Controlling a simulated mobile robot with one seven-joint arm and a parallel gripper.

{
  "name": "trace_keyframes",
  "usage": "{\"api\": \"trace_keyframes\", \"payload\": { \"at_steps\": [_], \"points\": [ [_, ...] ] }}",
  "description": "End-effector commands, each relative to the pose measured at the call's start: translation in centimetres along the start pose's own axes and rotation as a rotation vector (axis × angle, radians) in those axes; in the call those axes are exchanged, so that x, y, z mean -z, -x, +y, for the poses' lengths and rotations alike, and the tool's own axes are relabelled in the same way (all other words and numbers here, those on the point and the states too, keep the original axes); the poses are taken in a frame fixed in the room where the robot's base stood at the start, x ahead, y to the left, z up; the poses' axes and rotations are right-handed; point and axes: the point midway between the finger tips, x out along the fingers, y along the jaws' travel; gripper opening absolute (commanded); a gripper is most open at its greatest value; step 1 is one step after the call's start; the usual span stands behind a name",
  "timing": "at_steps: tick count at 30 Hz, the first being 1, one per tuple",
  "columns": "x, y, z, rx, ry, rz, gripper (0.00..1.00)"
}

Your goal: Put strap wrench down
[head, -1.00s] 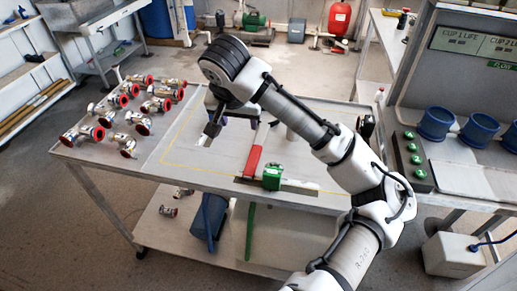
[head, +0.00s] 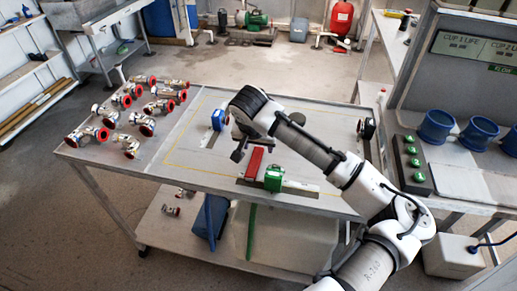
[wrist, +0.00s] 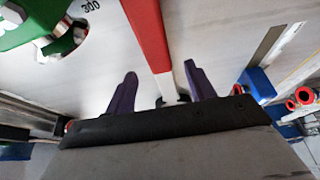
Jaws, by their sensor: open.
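A tool with a flat red handle (head: 254,163) lies on the grey table; I take it for the strap wrench, though its strap is not clearly seen. In the wrist view the red handle (wrist: 148,32) narrows to a grey shank with dark parts at its end. My gripper (wrist: 160,74) is open, with one purple finger on each side of the shank and visible gaps between. In the head view my gripper (head: 239,152) is low over the table at the tool's far part, which my arm partly hides. I cannot tell whether the tool touches the table all along.
A blue item (head: 217,120) stands beyond my gripper to the left. Several red-flanged valve fittings (head: 132,118) cover the table's left end. A dark disc (head: 297,118) lies behind my arm.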

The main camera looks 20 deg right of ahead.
Motion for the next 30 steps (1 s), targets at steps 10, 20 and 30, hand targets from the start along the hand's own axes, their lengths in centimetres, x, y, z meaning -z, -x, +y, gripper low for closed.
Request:
{"api": "trace_keyframes", "payload": {
  "at_steps": [10, 20, 30],
  "points": [
    [0.0, -1.9, -0.1, 0.002, 0.000, 0.002, 0.55],
    [0.0, -1.8, -0.1, 0.002, 0.000, 0.002, 0.19],
    [0.0, -1.8, -0.1, 0.002, 0.000, 0.003, 0.00]
  ]
}}
